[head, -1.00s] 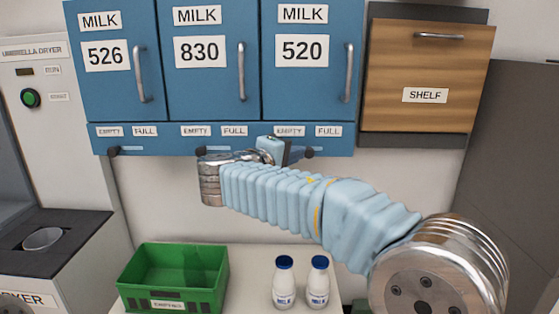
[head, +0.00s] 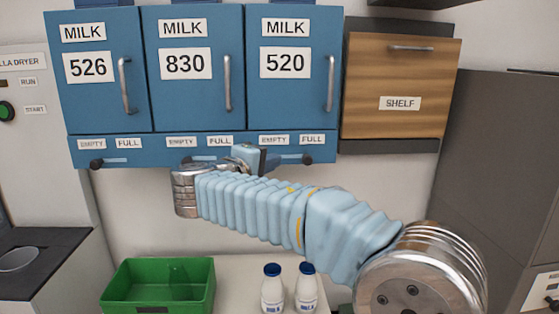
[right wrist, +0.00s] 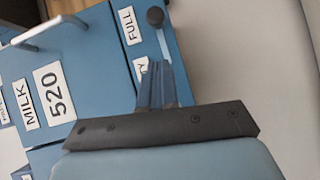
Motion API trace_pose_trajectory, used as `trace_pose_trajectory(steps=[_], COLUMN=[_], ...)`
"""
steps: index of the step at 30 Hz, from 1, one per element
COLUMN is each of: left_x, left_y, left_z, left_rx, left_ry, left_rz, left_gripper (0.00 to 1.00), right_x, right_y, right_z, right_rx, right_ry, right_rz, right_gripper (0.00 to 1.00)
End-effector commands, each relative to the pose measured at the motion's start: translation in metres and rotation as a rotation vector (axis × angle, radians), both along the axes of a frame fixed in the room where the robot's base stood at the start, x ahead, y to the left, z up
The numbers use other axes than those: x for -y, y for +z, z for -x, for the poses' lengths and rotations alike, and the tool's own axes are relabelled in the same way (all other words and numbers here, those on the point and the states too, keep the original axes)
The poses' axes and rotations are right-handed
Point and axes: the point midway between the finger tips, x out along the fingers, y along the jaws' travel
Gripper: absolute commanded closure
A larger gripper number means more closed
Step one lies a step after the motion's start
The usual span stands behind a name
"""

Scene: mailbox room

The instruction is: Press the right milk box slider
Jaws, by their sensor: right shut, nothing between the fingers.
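The right milk box (head: 285,95), labelled 520, is a blue locker with a metal handle. Its slider knob (head: 308,159) is dark and round, under the FULL label at the right end of its slot. The knob also shows at the top of the right wrist view (right wrist: 155,16). My right gripper (head: 265,160) is shut and empty, in front of the lower panel, under the EMPTY label. In the right wrist view its fingertips (right wrist: 157,72) point at the slot, with a visible gap to the knob. My left gripper is not in view.
Milk boxes 830 (head: 185,95) and 526 (head: 90,95) stand to the left. The left box's knob (head: 97,163) is under EMPTY. A wooden shelf door (head: 400,75) is at right. Below are a green crate (head: 157,303) and two milk bottles (head: 272,290).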

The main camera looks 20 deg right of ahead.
Motion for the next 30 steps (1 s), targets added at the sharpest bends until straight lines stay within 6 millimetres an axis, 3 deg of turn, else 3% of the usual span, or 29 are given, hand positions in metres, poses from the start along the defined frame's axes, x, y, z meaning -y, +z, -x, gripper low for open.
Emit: trace_pose_trajectory(steps=[6,12,26,30], left_x=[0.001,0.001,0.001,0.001], left_y=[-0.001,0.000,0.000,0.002], left_z=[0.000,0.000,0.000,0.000], left_rx=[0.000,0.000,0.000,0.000], left_ry=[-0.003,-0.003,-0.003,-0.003], left_rz=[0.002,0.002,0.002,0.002], left_gripper=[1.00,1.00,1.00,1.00], right_x=[-0.036,-0.058,-0.065,-0.066], right_y=[0.004,0.007,0.008,-0.012], right_z=[0.029,0.046,0.052,0.041], right_rx=[0.001,0.000,-0.001,-0.057], right_ry=[0.001,-0.001,-0.002,0.021], right_rz=[-0.002,0.000,-0.001,-0.007], right_gripper=[1.00,1.00,1.00,1.00])
